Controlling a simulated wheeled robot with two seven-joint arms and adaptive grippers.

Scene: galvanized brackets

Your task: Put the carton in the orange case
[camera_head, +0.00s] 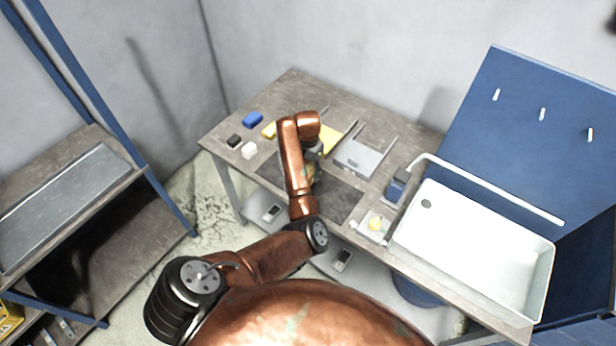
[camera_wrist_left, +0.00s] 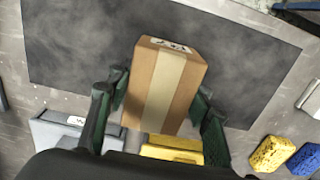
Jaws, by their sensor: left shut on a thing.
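The carton (camera_wrist_left: 172,85) is a small brown box with a pale tape strip and a white label, seen in the left wrist view. My left gripper (camera_wrist_left: 160,92) is shut on it, one finger on each side. The carton is over the dark mat (camera_wrist_left: 75,45); I cannot tell whether it touches it. In the head view my left gripper (camera_head: 312,158) is mostly behind its own arm. No clearly orange case shows. A yellow case-like thing (camera_head: 337,134) lies behind the gripper, partly hidden; it also shows in the left wrist view (camera_wrist_left: 172,148). My right gripper is not in view.
A grey open case (camera_head: 363,157) lies right of the yellow thing. A blue block (camera_head: 253,118), black block (camera_head: 234,141) and white block (camera_head: 248,150) sit at the bench's left. A blue box (camera_head: 397,184) and white sink (camera_head: 470,245) stand right. The mat's front is clear.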

